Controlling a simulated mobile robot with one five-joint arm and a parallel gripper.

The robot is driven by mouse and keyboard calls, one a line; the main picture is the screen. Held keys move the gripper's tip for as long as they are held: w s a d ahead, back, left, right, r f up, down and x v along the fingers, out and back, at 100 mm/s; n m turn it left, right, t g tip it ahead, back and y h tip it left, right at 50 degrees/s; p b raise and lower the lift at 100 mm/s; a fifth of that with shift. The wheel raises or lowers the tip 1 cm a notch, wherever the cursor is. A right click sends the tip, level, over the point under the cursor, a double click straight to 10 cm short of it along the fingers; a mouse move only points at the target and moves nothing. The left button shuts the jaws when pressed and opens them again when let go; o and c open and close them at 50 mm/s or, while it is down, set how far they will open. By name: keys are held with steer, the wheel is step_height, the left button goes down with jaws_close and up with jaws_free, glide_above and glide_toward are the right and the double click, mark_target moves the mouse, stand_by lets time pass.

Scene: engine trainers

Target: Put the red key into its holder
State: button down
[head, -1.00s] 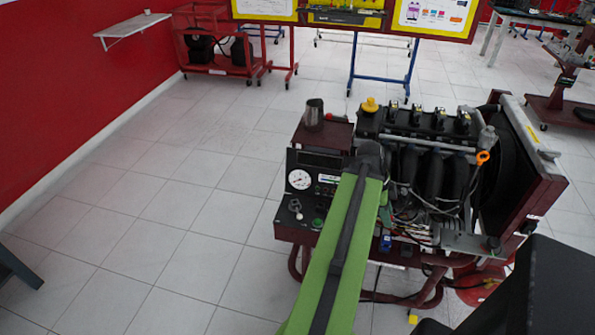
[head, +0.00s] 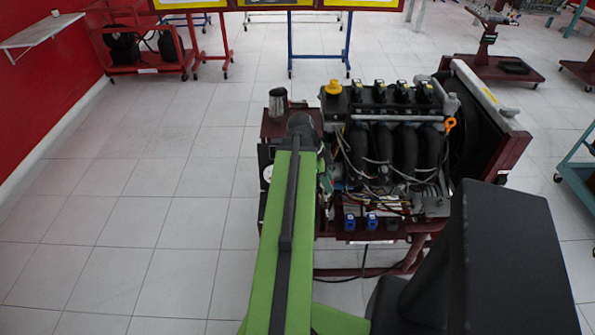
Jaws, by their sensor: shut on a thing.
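I cannot make out the red key or its holder. The engine trainer (head: 388,134) stands ahead on a dark red frame. Its control panel is at its left side, where only the edge of a white gauge (head: 267,172) shows beside my arm. My green arm reaches forward over that panel and hides most of it. The arm's dark far joint (head: 300,124) appears at the panel's upper part. My gripper's fingers are hidden beyond the arm, so what they hold does not show.
A metal cup (head: 278,101) stands on the trainer's box top, left of the yellow cap (head: 333,87). The radiator (head: 490,125) is on the trainer's right. A teal cart (head: 580,170) is at the right edge. Open tiled floor lies to the left.

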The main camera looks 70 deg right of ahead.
steer(key=w+d+f+n, duration=0.1)
steer(key=w+d, duration=0.2)
steer(key=w, duration=0.8)
steer(key=shift+s+a+f+b, duration=0.15)
steer(key=shift+f+b, duration=1.15)
steer(key=shift+b, duration=0.15)
steer(key=shift+s+a+f+b, duration=0.15)
steer(key=shift+f+b, duration=1.1)
steer(key=shift+b, duration=0.2)
steer(key=shift+f+b, duration=0.45)
steer(key=shift+f+b, duration=1.2)
steer(key=shift+f, duration=0.1)
steer(key=shift+f+b, duration=0.6)
steer(key=shift+b, duration=0.1)
